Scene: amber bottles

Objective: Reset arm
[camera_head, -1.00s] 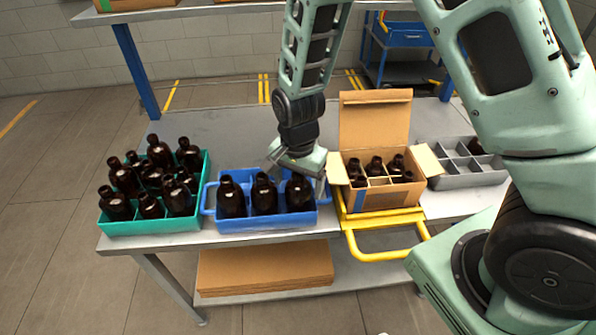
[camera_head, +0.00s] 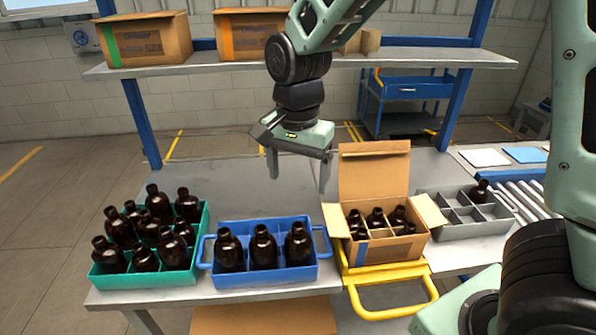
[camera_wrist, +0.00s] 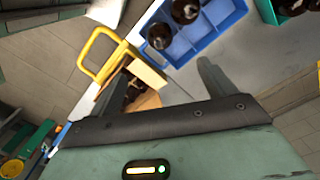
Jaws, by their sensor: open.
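My gripper (camera_head: 299,172) is open and empty, raised above the table behind the blue crate and left of the open carton. Its fingers point down and hold nothing. In the wrist view both fingers (camera_wrist: 158,92) show apart, with the blue crate beyond them. The blue crate (camera_head: 262,277) holds three dark amber bottles (camera_head: 264,247) standing upright in a row. The teal crate (camera_head: 150,279) at the left holds several amber bottles. The open cardboard carton (camera_head: 385,250) holds several bottles between dividers. The grey divided crate (camera_head: 470,230) holds one bottle at its back.
The carton stands on a yellow-handled holder (camera_head: 395,309). A shelf (camera_head: 420,58) with cardboard boxes (camera_head: 147,38) runs behind and above the table. The table (camera_head: 215,185) behind the crates is clear. Rollers (camera_head: 515,196) lie at the right.

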